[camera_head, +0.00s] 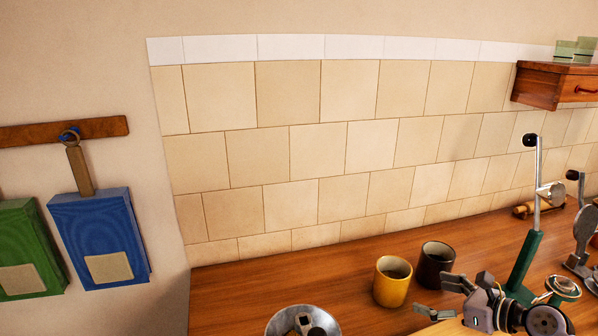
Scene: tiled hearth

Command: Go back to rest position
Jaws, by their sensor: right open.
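My right gripper (443,298) is at the lower right, above the wooden counter. Its two fingers are spread apart with nothing between them. It is just right of a yellow mug (391,287) and in front of a dark brown mug (434,266). Both mugs stand upright, and I cannot tell whether the gripper touches either one. My left gripper does not show.
A metal bowl (279,321) with grey things inside is at the bottom edge. A green lever device (523,268) stands behind my right arm. A wooden shelf (540,86) is at upper right; blue (92,222) and green (26,240) cases hang left.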

